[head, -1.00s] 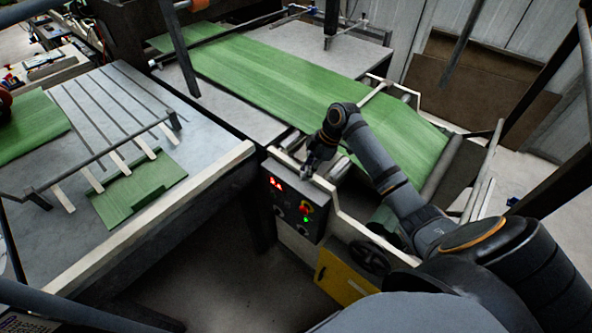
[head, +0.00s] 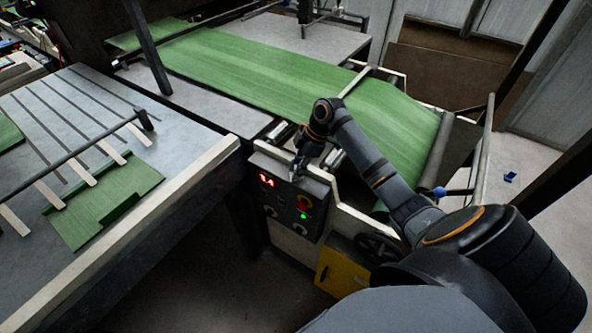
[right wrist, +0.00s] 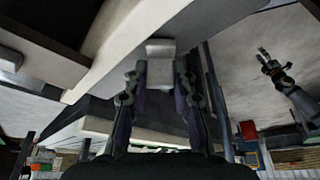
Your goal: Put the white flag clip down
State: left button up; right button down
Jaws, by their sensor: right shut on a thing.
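My right gripper (head: 297,170) is at the top edge of the dark control box (head: 290,205), in front of the green web. In the right wrist view its two fingers (right wrist: 160,75) are closed on a small white block, the white flag clip (right wrist: 160,48). A pale machine surface is behind the clip; I cannot tell whether they touch. In the head view the clip is too small to make out. An arm with a gripper, seemingly my left one (right wrist: 270,62), shows small at the right of the wrist view; its jaw state is unclear.
The green web (head: 300,80) runs over rollers behind the box. A slotted grey table (head: 95,110) with a green sheet (head: 110,200) stands at left. A handwheel (head: 378,247) and yellow panel (head: 340,270) are below right. Dark floor shows between table and box.

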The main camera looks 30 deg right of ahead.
jog(key=shift+s+d+f, duration=0.15)
jog(key=shift+d, duration=0.05)
jog(key=c, duration=1.2)
grip_release()
jog(key=shift+o, duration=0.5)
jog(key=shift+d+r, duration=0.1)
jog(key=shift+r, duration=0.25)
pick_arm(q)
jog(key=shift+s+d+f+b, duration=0.2)
jog(key=shift+s+f+b, duration=0.8)
jog(key=shift+s+f, duration=0.1)
pick_arm(e)
jog(key=v, duration=1.1)
jog(key=shift+r, duration=0.25)
pick_arm(q)
jog(key=shift+s, duration=0.1)
pick_arm(e)
jog(key=shift+d, duration=0.15)
